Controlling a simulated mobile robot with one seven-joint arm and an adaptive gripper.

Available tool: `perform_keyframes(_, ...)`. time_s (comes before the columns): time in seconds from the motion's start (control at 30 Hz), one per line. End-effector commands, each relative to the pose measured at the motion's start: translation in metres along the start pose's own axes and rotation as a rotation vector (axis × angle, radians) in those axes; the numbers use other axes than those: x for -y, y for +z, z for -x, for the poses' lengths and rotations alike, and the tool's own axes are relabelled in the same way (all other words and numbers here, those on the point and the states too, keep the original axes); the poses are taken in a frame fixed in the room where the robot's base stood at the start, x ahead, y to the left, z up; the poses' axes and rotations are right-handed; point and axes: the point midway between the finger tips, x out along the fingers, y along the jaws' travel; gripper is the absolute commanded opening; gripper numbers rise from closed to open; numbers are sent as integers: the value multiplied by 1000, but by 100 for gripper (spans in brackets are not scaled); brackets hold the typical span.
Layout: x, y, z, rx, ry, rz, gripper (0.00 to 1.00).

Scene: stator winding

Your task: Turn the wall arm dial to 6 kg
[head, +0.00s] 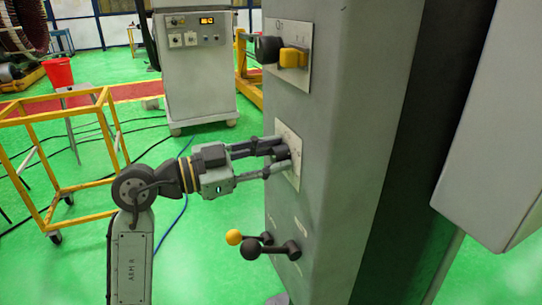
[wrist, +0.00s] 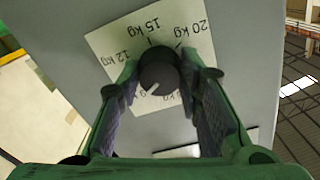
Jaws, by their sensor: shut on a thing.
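The wall arm dial is a dark round knob (wrist: 158,72) on a pale label plate (wrist: 103,42). The plate also shows in the head view (head: 294,182) on the side of a grey column. In the wrist view the labels 12 kg, 15 kg and 20 kg are readable; another label below the knob is partly hidden. A white mark on the knob points down and left, below the 12 kg label. My gripper (head: 280,152) is shut on the knob, with one finger on each side of it; it also shows in the wrist view (wrist: 160,80).
Above the plate, the grey column (head: 335,150) carries a yellow-and-black switch (head: 293,58). A yellow frame cart (head: 60,193) stands left of my arm. A control cabinet (head: 197,80) stands behind.

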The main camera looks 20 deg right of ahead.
Motion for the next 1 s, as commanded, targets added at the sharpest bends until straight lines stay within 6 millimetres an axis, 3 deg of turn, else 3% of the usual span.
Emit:
perform_keyframes(0.47,0,-1,0,-3,1,105,4)
perform_keyframes(1.0,2,-3,0,-4,1,584,4)
